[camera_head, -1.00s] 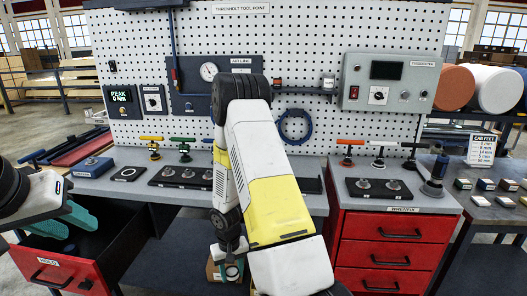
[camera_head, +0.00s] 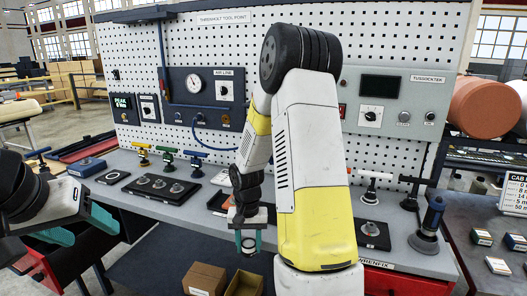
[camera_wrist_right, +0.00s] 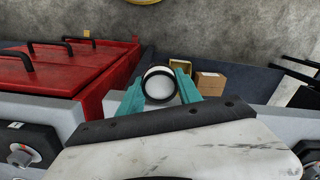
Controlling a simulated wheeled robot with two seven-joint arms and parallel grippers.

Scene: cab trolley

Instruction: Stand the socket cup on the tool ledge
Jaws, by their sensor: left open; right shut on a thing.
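The socket cup (camera_wrist_right: 160,86), a round piece with a pale face and a dark rim, sits between the teal fingers of my right gripper (camera_head: 249,239). In the head view the cup (camera_head: 248,246) is small, low in front of the bench edge and partly covered by the fingers. My right gripper (camera_wrist_right: 160,90) is shut on it. My left gripper (camera_head: 78,229) is open and empty at the left, in front of the bench. The tool ledge cannot be made out now; my right arm covers the middle of the pegboard.
The workbench (camera_head: 150,200) holds T-handled tools and dark socket trays (camera_head: 160,186). A dark-blue-topped tool (camera_head: 430,222) stands at its right end. Cardboard boxes (camera_head: 204,278) are below, behind the right gripper. A red drawer cabinet (camera_wrist_right: 75,80) fills the left of the wrist view.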

